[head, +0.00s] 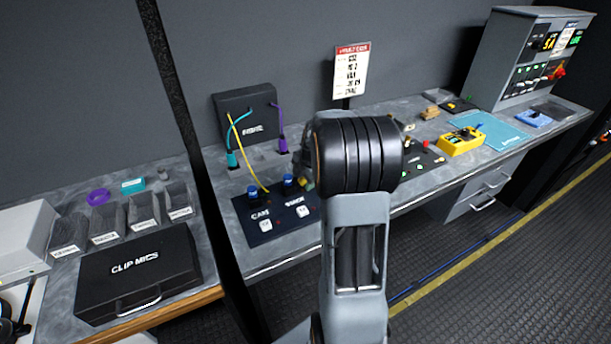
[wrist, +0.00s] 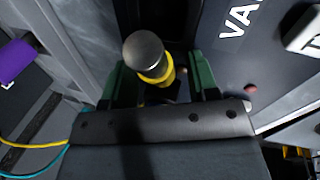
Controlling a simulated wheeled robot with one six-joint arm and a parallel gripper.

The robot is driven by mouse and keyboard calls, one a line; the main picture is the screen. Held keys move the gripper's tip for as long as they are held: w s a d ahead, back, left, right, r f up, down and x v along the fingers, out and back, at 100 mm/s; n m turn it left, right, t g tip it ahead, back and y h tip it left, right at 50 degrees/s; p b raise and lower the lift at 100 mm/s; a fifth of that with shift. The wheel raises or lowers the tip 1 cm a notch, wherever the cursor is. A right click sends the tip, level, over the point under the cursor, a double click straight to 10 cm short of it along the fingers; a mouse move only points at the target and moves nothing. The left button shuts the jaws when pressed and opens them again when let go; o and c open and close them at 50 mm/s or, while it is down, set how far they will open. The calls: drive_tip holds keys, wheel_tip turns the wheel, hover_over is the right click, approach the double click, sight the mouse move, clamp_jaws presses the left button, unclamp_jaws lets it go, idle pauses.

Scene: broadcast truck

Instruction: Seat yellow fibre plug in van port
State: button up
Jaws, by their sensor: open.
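In the wrist view a yellow-collared plug with a grey rounded end (wrist: 148,58) stands between the two green fingers of my gripper (wrist: 158,85). The fingers are apart, with a visible gap on the right side of the plug. A dark panel with the letters "VA" (wrist: 232,25) lies to the right; the van port itself I cannot make out. In the head view my wrist hides my gripper and part of the bench. A yellow cable (head: 245,150) runs from a black box (head: 247,100) down to a dark port panel (head: 268,238).
Teal (head: 232,158) and purple (head: 282,144) plugs stand below the box. A yellow meter (head: 461,142) lies farther right. A clip mics case (head: 138,272) sits on the left bench.

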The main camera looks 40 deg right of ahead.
drive_tip(key=v, duration=1.3)
drive_tip(key=s+a+f+m, duration=0.2)
drive_tip(key=s+a+m, duration=0.5)
drive_tip(key=a+m, duration=0.2)
drive_tip(key=s+a+f+m, duration=0.3)
drive_tip(key=s+a+m, duration=0.4)
drive_tip(key=a, duration=0.5)
drive_tip(key=shift+f+m+b, duration=0.3)
drive_tip(key=shift+m, duration=1.1)
drive_tip(key=shift+s, duration=0.1)
